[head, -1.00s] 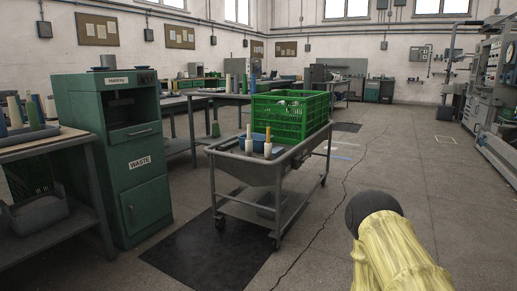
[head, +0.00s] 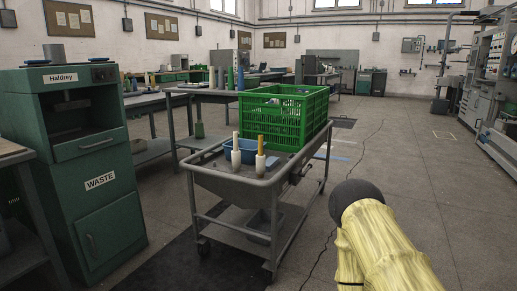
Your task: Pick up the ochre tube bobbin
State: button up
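An ochre tube bobbin (head: 261,145) stands upright at the near end of a grey trolley (head: 225,187). Its upper part is ochre and its lower part is white. A similar bobbin with a pale top (head: 236,150) stands upright just to its left, with a small gap between them. My arm shows at the lower right, in a yellow sleeve with a dark round end. My gripper is not in view, so its state does not show. Nothing touches the ochre bobbin from my side.
A green waste cabinet (head: 105,215) stands at the left. Benches (head: 207,94) stand behind. The floor to the right of the trolley is clear.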

aim_at(261, 157)
jog(key=i, duration=1.35)
jog(key=z, duration=2.55)
jog(key=k, duration=0.2)
jog(key=u, duration=2.65)
